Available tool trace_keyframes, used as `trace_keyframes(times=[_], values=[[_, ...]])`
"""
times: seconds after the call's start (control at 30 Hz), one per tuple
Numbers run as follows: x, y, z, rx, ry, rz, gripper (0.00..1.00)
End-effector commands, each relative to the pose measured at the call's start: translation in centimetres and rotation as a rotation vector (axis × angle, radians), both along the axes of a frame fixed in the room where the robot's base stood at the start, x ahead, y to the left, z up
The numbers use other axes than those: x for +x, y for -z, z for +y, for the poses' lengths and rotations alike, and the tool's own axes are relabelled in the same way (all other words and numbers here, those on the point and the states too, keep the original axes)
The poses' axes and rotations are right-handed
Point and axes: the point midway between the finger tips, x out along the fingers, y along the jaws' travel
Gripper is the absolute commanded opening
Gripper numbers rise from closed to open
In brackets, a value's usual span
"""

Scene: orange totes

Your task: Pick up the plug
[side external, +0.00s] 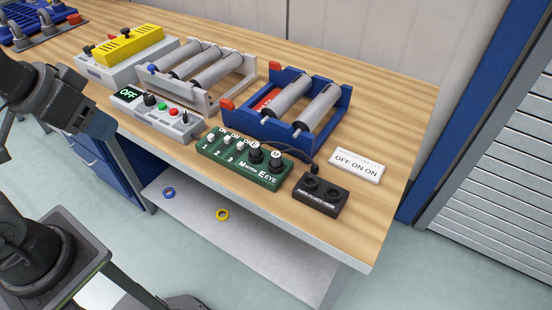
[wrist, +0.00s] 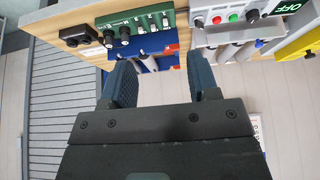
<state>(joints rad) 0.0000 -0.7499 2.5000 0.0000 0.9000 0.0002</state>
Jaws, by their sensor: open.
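A small dark plug (side external: 313,169) sits at the end of a dark cable, at the back edge of a black socket box (side external: 321,197) near the front right of the bench. Whether it is seated or only rests there is too small to tell. The box also shows at the upper left of the wrist view (wrist: 77,35), where I cannot make out the plug clearly. My gripper (wrist: 160,57) is open, with nothing between its two blue-grey fingers. In the side external view my arm is at the left edge, well apart from the plug.
A green switch panel (side external: 245,164) stands left of the box, with a blue roller frame (side external: 268,128) behind it and a white label block (side external: 356,164) at right. A grey control box (side external: 158,119) and a grey roller frame (side external: 207,91) stand farther left. The wooden bench (side external: 375,215) is clear at front right.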

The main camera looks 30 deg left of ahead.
Motion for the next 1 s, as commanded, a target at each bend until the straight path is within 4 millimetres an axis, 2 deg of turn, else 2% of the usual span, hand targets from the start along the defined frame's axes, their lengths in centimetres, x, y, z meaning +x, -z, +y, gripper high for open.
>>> trace_keyframes(times=[0.13, 0.23, 0.4, 0.53, 0.67, 0.8, 1.0], values=[[0.9, -0.6, -0.3, 0.021, 0.054, 0.018, 0.55], [2.8, -1.7, -1.1, 0.065, 0.173, 0.055, 0.55], [7.9, -3.3, -3.5, 0.171, 0.487, 0.140, 0.55], [12.1, -3.4, -6.0, 0.246, 0.743, 0.199, 0.55], [16.1, -2.4, -9.0, 0.310, 1.003, 0.253, 0.55], [19.8, -0.2, -12.7, 0.367, 1.284, 0.303, 0.55], [23.1, 3.4, -17.0, 0.416, 1.595, 0.344, 0.55]])
